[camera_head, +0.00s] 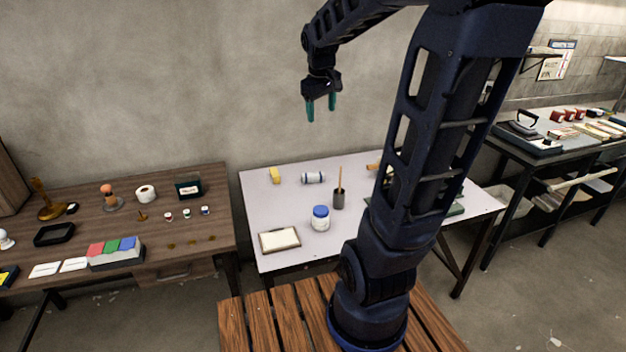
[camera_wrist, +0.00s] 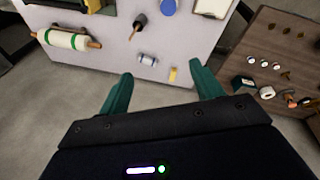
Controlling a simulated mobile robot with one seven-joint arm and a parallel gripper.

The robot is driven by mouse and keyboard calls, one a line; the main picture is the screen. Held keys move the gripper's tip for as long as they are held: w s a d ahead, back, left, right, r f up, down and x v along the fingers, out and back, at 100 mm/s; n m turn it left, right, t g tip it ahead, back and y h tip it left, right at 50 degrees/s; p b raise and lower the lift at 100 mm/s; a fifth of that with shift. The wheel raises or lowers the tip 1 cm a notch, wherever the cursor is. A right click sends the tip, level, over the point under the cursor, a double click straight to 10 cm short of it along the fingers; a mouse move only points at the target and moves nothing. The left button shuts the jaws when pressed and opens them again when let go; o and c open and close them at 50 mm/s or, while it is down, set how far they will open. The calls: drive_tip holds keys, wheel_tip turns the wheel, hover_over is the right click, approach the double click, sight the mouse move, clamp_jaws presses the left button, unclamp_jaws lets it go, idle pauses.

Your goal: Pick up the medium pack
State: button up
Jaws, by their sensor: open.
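My gripper (camera_head: 321,107) is open and empty, with teal fingers pointing down, high in front of the wall above the white table's back edge. In the wrist view my gripper (camera_wrist: 162,70) has nothing between its fingers. I cannot tell which object is the medium pack. A grey box with red, green and blue blocks (camera_head: 115,252) sits on the left brown table, far from my gripper. Small red packs (camera_head: 568,114) stand on the far right table.
The brown table (camera_head: 200,235) bears several small items. My arm hides part of the white table.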

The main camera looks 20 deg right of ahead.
drive_tip(key=w+d+f+n+g, duration=0.1)
drive_tip(key=w+f+n, duration=0.15)
drive_tip(key=w, duration=0.45)
drive_tip(key=w+d+f+n, duration=0.1)
drive_tip(key=w+f, duration=0.2)
drive_tip(key=w, duration=0.5)
drive_tip(key=n+g+h, duration=0.3)
drive_tip(key=n, duration=0.5)
hover_over(313, 174)
drive_tip(key=w+a, duration=0.1)
drive_tip(key=a, duration=0.3)
drive_tip(key=f, duration=3.3)
drive_tip(key=shift+w+f, duration=0.2)
drive_tip(key=shift+f, duration=0.1)
drive_tip(key=x, duration=0.5)
drive_tip(key=shift+d+f, duration=0.1)
drive_tip(key=shift+f, duration=0.1)
drive_tip(key=shift+s+x, duration=0.15)
drive_tip(key=shift+x, duration=1.15)
drive_tip(key=shift+s+x, duration=0.1)
drive_tip(key=shift+x, duration=1.2)
drive_tip(key=shift+f, duration=0.25)
drive_tip(key=c, duration=1.1)
